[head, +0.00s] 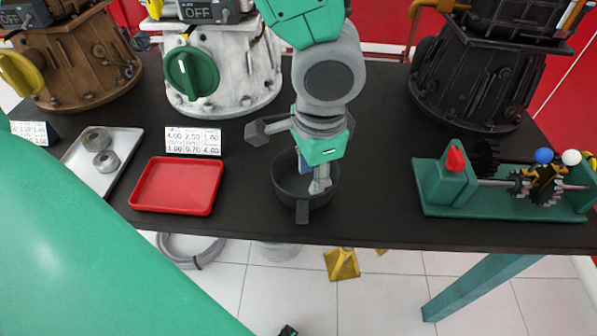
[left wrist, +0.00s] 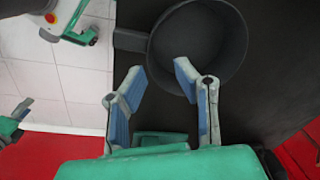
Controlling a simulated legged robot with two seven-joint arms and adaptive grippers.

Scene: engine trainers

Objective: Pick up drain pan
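The drain pan (head: 285,188) is a round dark grey pan with a short handle (head: 302,212), standing on the black table near its front edge. In the left wrist view the pan (left wrist: 205,45) lies ahead of the fingers, its handle (left wrist: 130,40) pointing left. My left gripper (head: 312,172) is over the pan from above and hides part of it. In the left wrist view my left gripper (left wrist: 160,80) is open, its blue-padded fingers apart with nothing between them. One finger overlaps the pan's near rim; I cannot tell whether it touches.
A red tray (head: 176,186) and a grey tray (head: 85,180) with round metal parts lie left of the pan. A green gear stand (head: 450,195) is at right. Engine housings (head: 225,75) line the back. Bare table (head: 375,180) lies right of the pan.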

